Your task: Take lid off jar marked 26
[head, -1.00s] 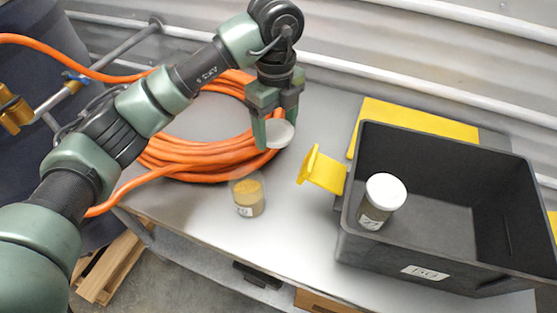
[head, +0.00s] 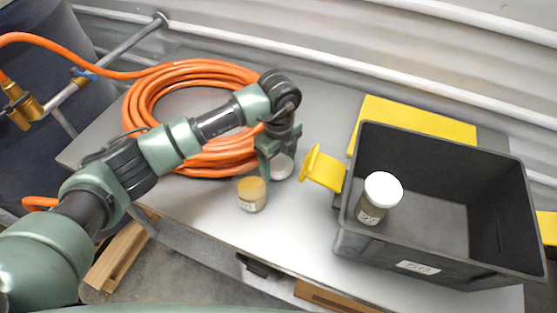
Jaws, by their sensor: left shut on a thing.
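A small clear jar (head: 252,195) with yellowish contents stands upright and lidless on the grey table, left of the crate. Its white label faces the front, but its number is too small to read surely. My left gripper (head: 274,168) is just behind and right of this jar, shut on a white round lid (head: 283,168). The lid is clear of the jar and low over the table; I cannot tell if it touches the tabletop. A second jar (head: 372,211) with its white lid on stands in the crate, its label seeming to read 27. My right gripper is out of view.
A dark grey crate (head: 427,255) stands on the right of the table (head: 300,235). A yellow scraper-like piece (head: 324,171) is by its left wall, and a yellow sheet (head: 415,124) lies behind. A coiled orange hose (head: 150,100) lies at the back left.

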